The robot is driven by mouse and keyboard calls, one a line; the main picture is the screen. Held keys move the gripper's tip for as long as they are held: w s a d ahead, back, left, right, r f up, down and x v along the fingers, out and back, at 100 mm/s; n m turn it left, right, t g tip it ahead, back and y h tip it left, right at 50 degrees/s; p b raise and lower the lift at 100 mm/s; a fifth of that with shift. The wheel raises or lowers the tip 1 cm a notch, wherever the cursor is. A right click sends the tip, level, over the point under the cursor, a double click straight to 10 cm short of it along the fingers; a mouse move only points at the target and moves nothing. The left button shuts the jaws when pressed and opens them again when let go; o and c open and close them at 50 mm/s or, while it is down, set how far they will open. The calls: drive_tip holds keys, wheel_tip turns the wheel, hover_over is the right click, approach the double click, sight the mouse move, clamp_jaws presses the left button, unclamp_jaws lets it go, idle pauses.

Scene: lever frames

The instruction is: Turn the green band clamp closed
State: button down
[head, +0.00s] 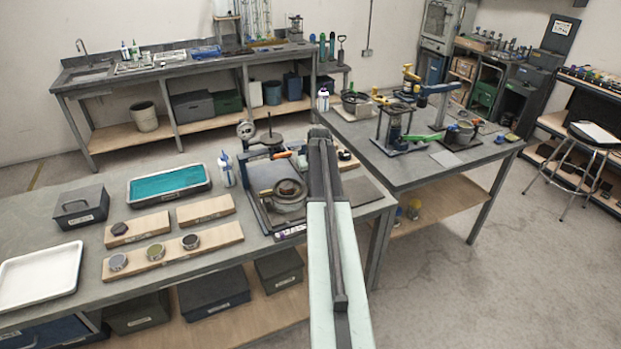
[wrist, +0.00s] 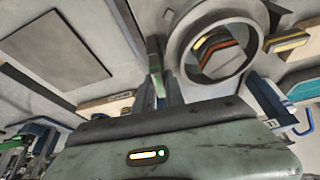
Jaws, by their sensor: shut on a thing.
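The clamp's large grey ring (wrist: 256,32) is at the upper right of the wrist view, with orange and dark parts showing through its opening. A narrow green piece (wrist: 154,56), which looks like the clamp's lever, stands just left of the ring. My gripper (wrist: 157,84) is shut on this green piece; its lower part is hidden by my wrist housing. In the head view the round clamp (head: 287,192) sits on a dark fixture on the near bench, left of my arm. My arm hides the gripper and green piece there.
A dark flat mat (head: 367,196) lies right of my arm. Wooden boards (head: 218,236) with small tins and a teal-lined tray (head: 165,181) lie left of the fixture. A white bottle (head: 225,170) stands behind. Another green lever (head: 424,137) is on the right table.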

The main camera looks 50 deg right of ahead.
drive_tip(key=m+h, duration=0.1)
drive_tip(key=m, duration=0.3)
drive_tip(key=shift+g, duration=0.4)
drive_tip(key=m, duration=0.2)
drive_tip(key=m+g+h, duration=0.1)
drive_tip(key=m, duration=0.1)
drive_tip(key=shift+w+m+g, duration=0.1)
drive_tip(key=shift+m+g, duration=0.2)
drive_tip(key=m+g, duration=0.1)
drive_tip(key=m, duration=0.3)
drive_tip(key=shift+w+g, duration=0.1)
drive_tip(key=shift+g, duration=0.3)
drive_tip(key=shift+m+g, duration=0.8)
drive_tip(key=shift+m, duration=1.3)
drive_tip(key=c, duration=1.7)
unclamp_jaws()
